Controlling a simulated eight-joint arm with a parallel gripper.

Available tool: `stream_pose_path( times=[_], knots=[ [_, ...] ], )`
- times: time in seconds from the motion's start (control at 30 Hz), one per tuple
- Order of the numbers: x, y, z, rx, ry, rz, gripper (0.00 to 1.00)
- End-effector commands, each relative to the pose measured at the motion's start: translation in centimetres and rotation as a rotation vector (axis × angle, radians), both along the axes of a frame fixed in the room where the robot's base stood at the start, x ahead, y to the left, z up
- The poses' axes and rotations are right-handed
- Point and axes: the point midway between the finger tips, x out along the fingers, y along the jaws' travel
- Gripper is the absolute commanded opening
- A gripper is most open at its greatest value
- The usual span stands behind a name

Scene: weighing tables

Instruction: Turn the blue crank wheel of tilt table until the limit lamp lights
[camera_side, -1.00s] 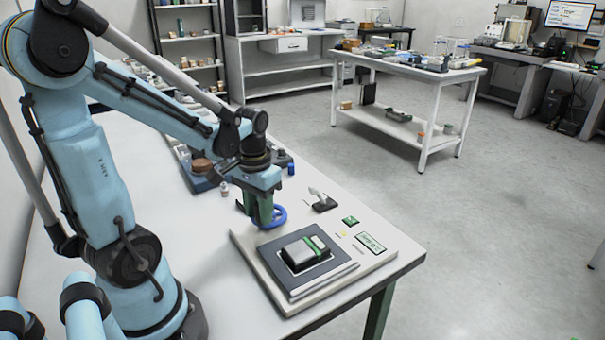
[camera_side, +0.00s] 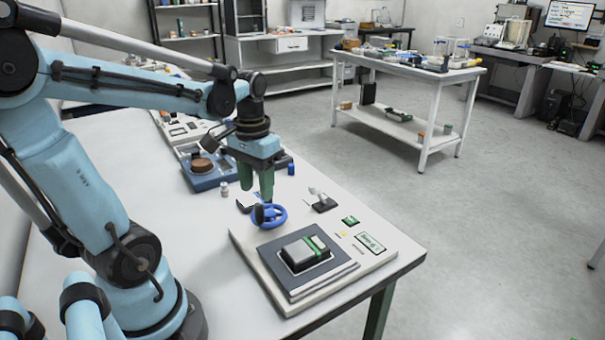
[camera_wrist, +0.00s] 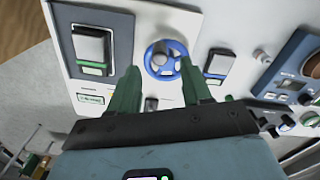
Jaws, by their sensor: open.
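The blue crank wheel (camera_side: 281,218) sits at the back left corner of the tilt table's white base (camera_side: 380,258). A dark knob (camera_side: 260,214) stands on the wheel. The dark grey platform (camera_side: 340,270) carries a block with a green band (camera_side: 306,252). My gripper (camera_side: 259,196) is open, with its green fingers above the wheel and empty. In the wrist view, the wheel (camera_wrist: 180,50) shows beyond and between the fingertips (camera_wrist: 159,72). A small yellow spot (camera_side: 343,234) lies on the base; I cannot tell whether it is the limit lamp or lit.
A black-based device (camera_side: 324,204) stands just behind the base. A blue scale with a brown round piece (camera_side: 203,166), a small bottle (camera_side: 224,188) and a blue cylinder (camera_side: 291,169) are further back. The table's front left is bare.

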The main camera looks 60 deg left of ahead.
Motion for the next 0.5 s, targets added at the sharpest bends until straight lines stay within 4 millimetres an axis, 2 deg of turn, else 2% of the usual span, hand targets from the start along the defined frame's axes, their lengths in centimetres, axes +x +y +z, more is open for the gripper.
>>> stream_pose_path(
  times=[0.3,0.5],
  knots=[
    [0.0,0.0,4.2,0.000,0.000,0.000,0.49],
    [0.0,0.0,5.4,0.000,0.000,0.000,0.49]
  ],
)
